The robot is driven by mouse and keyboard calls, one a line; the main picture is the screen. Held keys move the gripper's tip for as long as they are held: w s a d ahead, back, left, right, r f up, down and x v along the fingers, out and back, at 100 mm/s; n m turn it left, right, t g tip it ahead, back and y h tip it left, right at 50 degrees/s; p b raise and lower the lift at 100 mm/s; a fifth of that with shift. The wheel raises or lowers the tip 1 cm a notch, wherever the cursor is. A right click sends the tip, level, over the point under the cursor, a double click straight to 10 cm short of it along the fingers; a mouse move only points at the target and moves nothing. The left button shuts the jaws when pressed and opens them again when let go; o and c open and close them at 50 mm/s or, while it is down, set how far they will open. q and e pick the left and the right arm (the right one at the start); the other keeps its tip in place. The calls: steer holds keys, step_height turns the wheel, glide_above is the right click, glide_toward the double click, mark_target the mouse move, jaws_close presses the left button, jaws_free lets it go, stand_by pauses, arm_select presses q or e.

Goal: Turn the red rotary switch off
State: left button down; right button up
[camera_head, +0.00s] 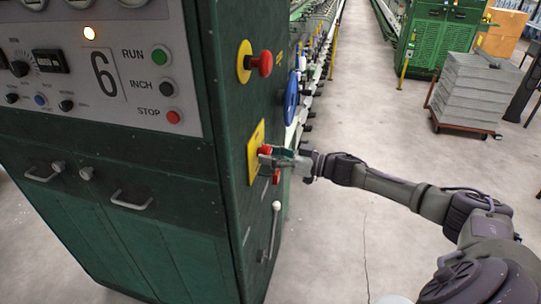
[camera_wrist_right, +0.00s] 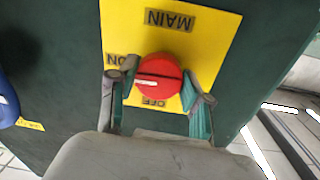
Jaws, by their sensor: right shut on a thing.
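The red rotary switch (camera_wrist_right: 158,76) sits on a yellow plate (camera_wrist_right: 214,35) marked MAIN, ON and OFF. In the right wrist view the lettering is upside down, with ON at the left and OFF below the knob. The knob's white mark is at its left side, towards ON. My right gripper (camera_wrist_right: 157,92) is shut on the knob, one finger on each side. In the head view the gripper (camera_head: 268,161) reaches in from the right and hides part of the knob (camera_head: 265,149). My left gripper is not in view.
A red mushroom button (camera_head: 264,64) on a yellow base is above the switch on the same green cabinet (camera_head: 233,150). A blue round part (camera_head: 291,96) and a silver lever (camera_head: 273,228) are nearby. A cart of grey crates (camera_head: 475,95) stands back right. The floor between is clear.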

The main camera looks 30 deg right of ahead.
steer(key=n+b, duration=0.3)
steer(key=n, duration=0.1)
steer(key=shift+f, duration=0.15)
steer(key=n+b, duration=0.3)
steer(key=n, duration=0.2)
steer(key=shift+y, duration=0.3)
steer(key=n+b, duration=0.5)
steer(key=shift+w+d+n, duration=0.1)
steer(key=shift+n, duration=0.2)
steer(key=shift+n+y+b, duration=0.5)
steer(key=shift+n+b, duration=1.05)
steer(key=shift+n, duration=0.35)
steer(key=o, duration=1.2)
steer(key=shift+c, duration=0.2)
steer(key=shift+d, duration=0.1)
